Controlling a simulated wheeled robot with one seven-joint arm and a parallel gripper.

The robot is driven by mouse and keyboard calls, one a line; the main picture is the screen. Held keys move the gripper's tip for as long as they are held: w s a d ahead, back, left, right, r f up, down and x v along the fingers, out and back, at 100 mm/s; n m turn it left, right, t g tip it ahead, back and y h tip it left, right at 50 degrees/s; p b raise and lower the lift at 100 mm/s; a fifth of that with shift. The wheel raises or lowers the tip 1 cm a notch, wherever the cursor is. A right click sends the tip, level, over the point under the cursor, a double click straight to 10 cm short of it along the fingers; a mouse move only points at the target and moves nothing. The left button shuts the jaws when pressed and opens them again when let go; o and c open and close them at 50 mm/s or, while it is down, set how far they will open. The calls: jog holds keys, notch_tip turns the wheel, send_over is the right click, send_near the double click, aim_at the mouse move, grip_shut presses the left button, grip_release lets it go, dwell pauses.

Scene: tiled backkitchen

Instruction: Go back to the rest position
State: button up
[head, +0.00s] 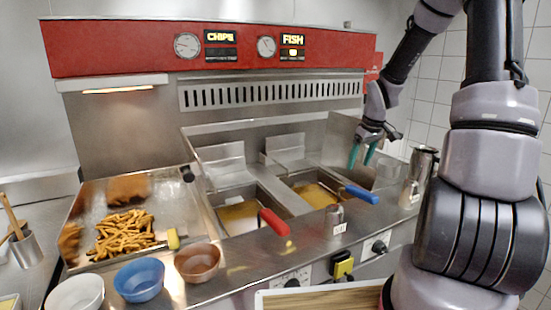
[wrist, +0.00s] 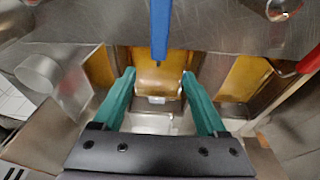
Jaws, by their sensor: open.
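My gripper (head: 362,156) is open and empty, its two green fingers pointing down above the right end of the fryer (head: 325,129). In the wrist view my gripper (wrist: 160,84) shows its fingers apart with nothing between them. The blue-handled fryer basket (head: 361,194) sits in the right well, to the lower left of the fingers in the head view. Its blue handle (wrist: 160,28) shows beyond the fingertips in the wrist view. The red-handled basket (head: 273,222) sits in the left well.
A tray of chips (head: 125,234) lies at the left. White (head: 75,294), blue (head: 139,279) and brown (head: 197,262) bowls line the front edge. A metal shaker (head: 334,221) stands on the front ledge, and a steel jug (head: 423,163) at the right. The red panel (head: 130,45) spans the back.

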jog(key=s+a+r+m+t+h, duration=0.1)
jog(key=s+a+r+m, duration=0.1)
jog(key=s+r, duration=0.4)
jog(key=s+a+r+m+t, duration=0.1)
jog(key=s+a+r+m, duration=0.2)
jog(key=r, duration=0.6)
jog(key=s+a+r+m+t+y, duration=0.1)
jog(key=s+r, duration=0.3)
jog(key=s, duration=0.4)
jog(key=s+a+r+m+t+y, duration=0.1)
jog(key=s+a+r, duration=0.3)
jog(key=s, duration=0.4)
jog(key=shift+s+a+r+m, duration=0.15)
jog(key=shift+r+m, duration=0.25)
jog(key=shift+m, duration=0.2)
